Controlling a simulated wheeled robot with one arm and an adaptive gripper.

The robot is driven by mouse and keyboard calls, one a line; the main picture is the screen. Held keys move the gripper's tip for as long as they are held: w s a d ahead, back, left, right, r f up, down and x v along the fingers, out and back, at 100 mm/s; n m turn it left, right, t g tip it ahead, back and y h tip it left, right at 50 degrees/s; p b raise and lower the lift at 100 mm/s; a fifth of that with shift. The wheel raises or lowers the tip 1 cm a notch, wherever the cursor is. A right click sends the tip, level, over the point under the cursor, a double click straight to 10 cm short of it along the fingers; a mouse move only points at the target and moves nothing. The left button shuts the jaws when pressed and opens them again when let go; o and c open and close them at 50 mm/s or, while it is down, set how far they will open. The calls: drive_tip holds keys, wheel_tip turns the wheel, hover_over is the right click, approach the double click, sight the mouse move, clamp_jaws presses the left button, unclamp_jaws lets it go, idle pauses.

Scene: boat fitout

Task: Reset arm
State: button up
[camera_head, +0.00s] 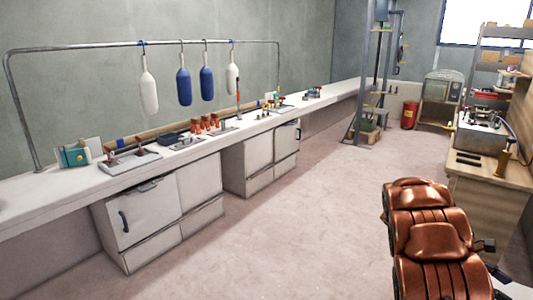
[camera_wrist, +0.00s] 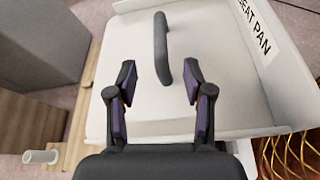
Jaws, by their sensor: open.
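My gripper (camera_wrist: 157,82) shows in the wrist view with its two dark fingers spread apart and nothing between the pads. Beyond the fingertips is a pale panel or tray (camera_wrist: 130,105) with a black bar handle (camera_wrist: 160,48). The handle lies ahead of the gap between the fingers, and I cannot tell how far off it is. A label on the panel's raised right side reads in part "EAT PAN" (camera_wrist: 255,30). In the head view my gripper does not show.
In the head view a long white counter (camera_head: 60,198) with cabinets runs along the left wall. White and blue fenders (camera_head: 184,86) hang from a rail. The middle floor (camera_head: 290,225) is clear.

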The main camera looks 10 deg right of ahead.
drive_tip(key=s+a+r+m+t+y+p, duration=0.15)
drive_tip(key=a+r, duration=0.25)
drive_tip(key=a, duration=0.4)
drive_tip(key=s+a+r+m+t+y+p, duration=0.1)
drive_tip(key=a+r+m+y+p, duration=0.2)
drive_tip(key=a, duration=0.5)
drive_tip(key=s+a+r+m+t+p, duration=0.15)
drive_tip(key=a+r, duration=0.25)
drive_tip(key=a, duration=0.5)
drive_tip(key=s+a+r+t+y+p, duration=0.1)
drive_tip(key=s+a, duration=0.4)
drive_tip(key=a, duration=0.6)
drive_tip(key=s+a+r+m+t+y+p, duration=0.1)
drive_tip(key=s+a+r+t+y+p, duration=0.1)
drive_tip(key=a, duration=1)
drive_tip(key=s+r+y+p, duration=0.1)
drive_tip(key=s+y+p, duration=0.1)
drive_tip(key=s, duration=0.1)
drive_tip(key=shift+a+r+p, duration=0.3)
drive_tip(key=shift+r+p, duration=0.05)
drive_tip(key=shift+y, duration=0.25)
drive_tip(key=shift+c, duration=0.3)
drive_tip(key=shift+c, duration=0.6)
drive_tip(key=shift+d, duration=0.2)
